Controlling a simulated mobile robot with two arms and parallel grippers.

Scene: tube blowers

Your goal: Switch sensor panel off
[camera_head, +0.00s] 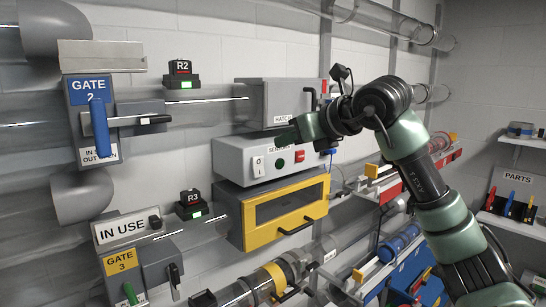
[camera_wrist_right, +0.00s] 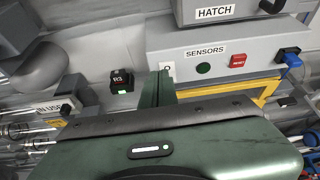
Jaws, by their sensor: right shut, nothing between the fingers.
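The grey sensor panel (camera_head: 232,167) is fixed to the wall, under the hatch box and above a yellow-framed box. It has a white switch (camera_head: 258,166) on its left, a dark green round button or light (camera_head: 279,163) and a red reset button (camera_head: 299,156). My right gripper (camera_head: 286,138) is shut and empty, in front of the panel's upper part, covering part of the label. In the right wrist view the shut fingers (camera_wrist_right: 162,88) point at the panel's left end, and the white switch (camera_wrist_right: 167,69) shows just beyond their tip. Contact cannot be told. My left gripper is out of view.
The hatch box (camera_head: 290,105) sits directly above, and the yellow-framed box (camera_head: 236,225) below has a protruding handle. Gate 2 (camera_head: 98,118) with a blue lever and the R2 unit (camera_head: 180,75) stand to the left. A blue plug (camera_wrist_right: 290,57) sticks out at the panel's right end.

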